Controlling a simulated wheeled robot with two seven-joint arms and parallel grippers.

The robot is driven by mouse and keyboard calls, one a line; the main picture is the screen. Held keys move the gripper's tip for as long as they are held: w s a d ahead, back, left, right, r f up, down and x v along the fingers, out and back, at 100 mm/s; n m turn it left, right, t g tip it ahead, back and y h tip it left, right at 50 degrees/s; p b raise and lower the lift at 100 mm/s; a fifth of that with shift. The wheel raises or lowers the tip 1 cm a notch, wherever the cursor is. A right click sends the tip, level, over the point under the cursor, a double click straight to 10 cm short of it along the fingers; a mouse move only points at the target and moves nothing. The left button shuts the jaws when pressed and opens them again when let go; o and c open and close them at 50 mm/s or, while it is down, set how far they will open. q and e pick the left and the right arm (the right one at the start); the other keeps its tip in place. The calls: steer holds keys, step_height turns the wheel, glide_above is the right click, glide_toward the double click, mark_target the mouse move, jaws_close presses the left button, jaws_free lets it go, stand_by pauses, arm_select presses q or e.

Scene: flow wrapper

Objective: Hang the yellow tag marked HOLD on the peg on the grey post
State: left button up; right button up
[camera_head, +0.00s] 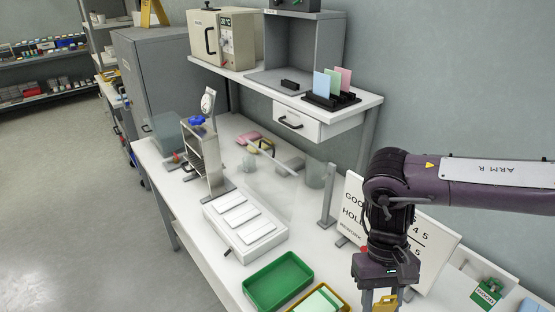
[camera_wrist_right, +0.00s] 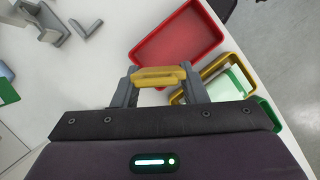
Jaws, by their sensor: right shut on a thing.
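My right gripper (camera_head: 380,302) points down at the bottom of the head view, in front of the white board. It is shut on the yellow tag (camera_head: 386,304), which also shows between the fingertips in the right wrist view (camera_wrist_right: 158,76). The tag's marking cannot be read. In the right wrist view a grey upright piece with a base (camera_wrist_right: 50,20) stands on the table at the upper left, apart from the tag; I cannot tell whether it is the post with the peg. A slim grey post (camera_head: 328,196) stands mid-table in the head view. My left gripper is not in view.
A green tray (camera_head: 250,292) and a yellow-rimmed tray (camera_head: 345,304) lie at the front; a red tray (camera_wrist_right: 142,56) shows in the wrist view. The white board (camera_head: 437,243) stands behind my right arm. A small green box (camera_head: 487,291) sits at right.

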steer(key=shift+a+r+m, duration=0.15)
steer(key=shift+r+m, duration=0.1)
steer(key=shift+m, duration=0.05)
steer(key=shift+d+f+n+p, duration=0.15)
steer(key=shift+d+n+p, duration=0.1)
steer(key=shift+n+p, duration=0.25)
steer(key=s+d+f+n+t+h+p, duration=0.1)
steer(key=n+p, duration=0.5)
steer(key=n, duration=0.6)
steer(key=s+d+n+t+h+p, duration=0.2)
steer(key=n+t+p, duration=0.4)
steer(key=n, duration=0.6)
steer(key=shift+s+d+f+n+p, duration=0.4)
steer(key=shift+s+d+p, duration=0.3)
steer(key=shift+s, duration=0.5)
steer(key=shift+w, duration=0.1)
